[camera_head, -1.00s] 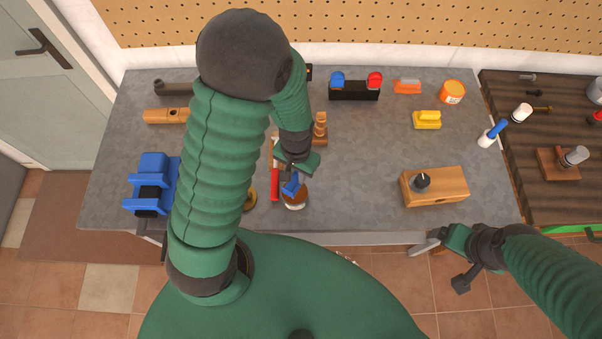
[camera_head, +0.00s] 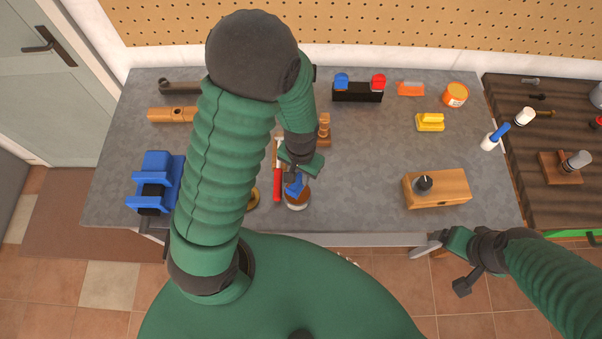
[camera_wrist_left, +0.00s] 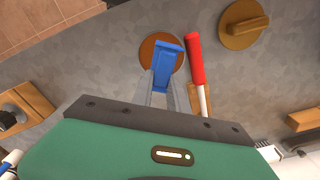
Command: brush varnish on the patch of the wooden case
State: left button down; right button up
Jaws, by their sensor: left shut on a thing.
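My left gripper (camera_head: 296,176) is shut on a brush with a blue handle (camera_head: 295,186). The brush is over a small round pot of brown varnish (camera_head: 298,201) near the table's front edge. In the left wrist view the blue handle (camera_wrist_left: 168,62) overlaps the brown surface of the pot (camera_wrist_left: 149,48). The bristles are hidden, so I cannot tell how deep they are. A wooden case (camera_head: 452,188) with a black knob sits at the right of the table; I cannot make out a patch on it. My right gripper (camera_head: 427,246) hangs by the front edge; its opening is unclear.
A red-handled tool (camera_head: 277,184) lies just left of the pot, also in the left wrist view (camera_wrist_left: 195,60). A blue vise (camera_head: 155,182) stands at left, a yellow block (camera_head: 430,122) at back right. The grey table (camera_head: 358,165) is clear between pot and case.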

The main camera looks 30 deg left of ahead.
pick_arm(q)
jog(key=shift+d, duration=0.5)
pick_arm(e)
jog(key=shift+w+d+f, duration=0.1)
jog(key=shift+d, duration=0.45)
pick_arm(q)
jog(key=r+p, duration=0.3)
jog(key=r, duration=0.1)
jog(key=shift+a+p, duration=0.35)
jog(key=shift+p, duration=0.05)
jog(key=r+p, duration=0.3)
jog(key=shift+d+r, duration=0.1)
jog(key=shift+d, duration=0.1)
pick_arm(e)
jog(key=w+v, duration=0.1)
jog(key=v, duration=0.5)
jog(key=shift+w+r, duration=0.15)
jog(key=shift+r, duration=0.25)
pick_arm(q)
jog(key=shift+a, duration=0.1)
pick_arm(e)
jog(key=shift+a, duration=0.25)
